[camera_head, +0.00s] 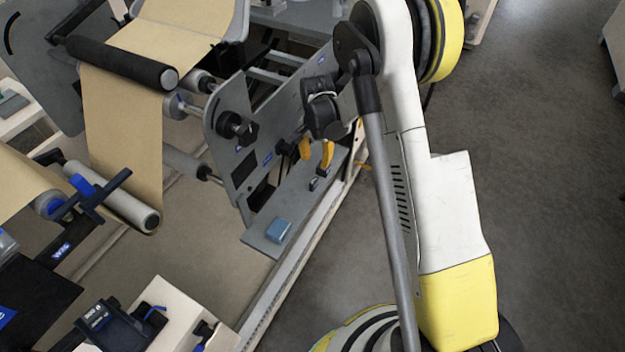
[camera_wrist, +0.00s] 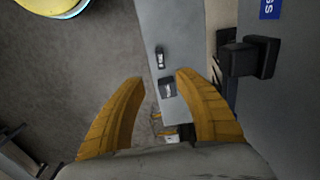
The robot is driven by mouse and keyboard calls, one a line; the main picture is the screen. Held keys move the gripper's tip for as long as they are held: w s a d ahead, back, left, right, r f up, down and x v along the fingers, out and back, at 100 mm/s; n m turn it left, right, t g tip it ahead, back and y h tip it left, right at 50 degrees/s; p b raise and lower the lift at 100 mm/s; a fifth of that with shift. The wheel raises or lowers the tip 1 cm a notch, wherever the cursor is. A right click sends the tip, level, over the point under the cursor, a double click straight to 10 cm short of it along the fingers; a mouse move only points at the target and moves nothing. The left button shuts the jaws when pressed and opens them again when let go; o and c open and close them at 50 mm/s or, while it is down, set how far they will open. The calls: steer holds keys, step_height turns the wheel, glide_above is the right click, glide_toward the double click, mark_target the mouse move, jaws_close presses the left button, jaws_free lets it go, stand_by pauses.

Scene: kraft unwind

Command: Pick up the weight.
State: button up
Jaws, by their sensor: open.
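Two small dark-and-grey pieces lie on a narrow grey shelf (camera_head: 262,243) of the machine; either could be the weight, and they are too small to tell apart. In the wrist view, one piece (camera_wrist: 167,87) lies between and below my fingertips, and the other (camera_wrist: 159,57) lies just beyond them. They also show faintly in the head view, below my gripper (camera_head: 315,162). My gripper has orange fingers, spread open and empty, pointing down above the shelf. It also shows in the wrist view (camera_wrist: 160,77). I see no contact with either piece.
The machine's upright grey plate (camera_head: 240,140), with black knobs and rollers, stands close beside my gripper. A black knob (camera_wrist: 252,58) juts out at right in the wrist view. Open floor (camera_head: 560,180) lies right.

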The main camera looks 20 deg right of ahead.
mark_target(314, 180)
step_height(314, 180, down, 7)
steer(key=shift+f+b, duration=0.1)
steer(key=shift+b, duration=1.05)
steer(key=f+b, duration=0.2)
steer(key=f, duration=0.1)
steer(key=f+b, duration=0.1)
steer(key=f, duration=0.1)
steer(key=shift+a+f, duration=0.2)
steer(key=shift+a, duration=0.05)
steer(key=shift+r, duration=0.1)
jaws_close()
